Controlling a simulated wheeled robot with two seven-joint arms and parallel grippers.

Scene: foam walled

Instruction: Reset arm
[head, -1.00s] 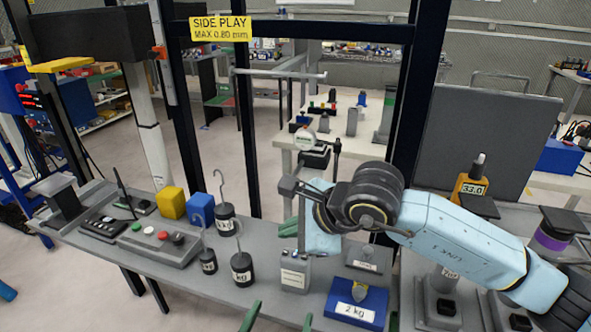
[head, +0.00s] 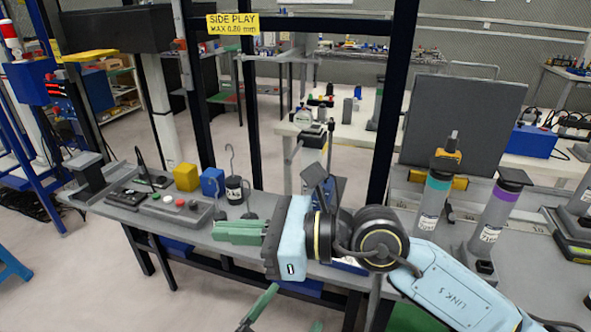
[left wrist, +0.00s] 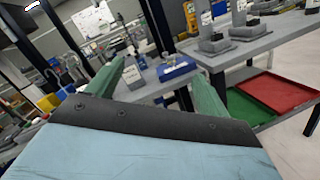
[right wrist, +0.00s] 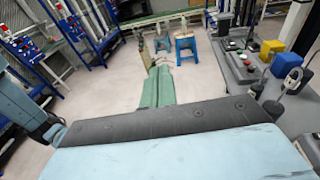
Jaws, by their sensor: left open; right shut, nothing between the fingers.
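My right gripper (head: 216,231) reaches in from the right of the head view. Its green fingers are shut together, empty, and point left over the front part of the grey bench (head: 120,207). In the right wrist view its fingers (right wrist: 159,72) lie side by side above open floor. My left gripper (head: 288,312) shows only as green fingertips at the bottom edge of the head view. In the left wrist view its fingers (left wrist: 158,80) are wide apart with nothing between them. The left arm itself is out of the head view.
A hook weight (head: 237,190), yellow block (head: 186,177) and blue block (head: 212,182) stand on the bench. Dark frame posts rise behind it. Cylinders with teal (head: 434,200) and purple (head: 497,212) bands stand at right.

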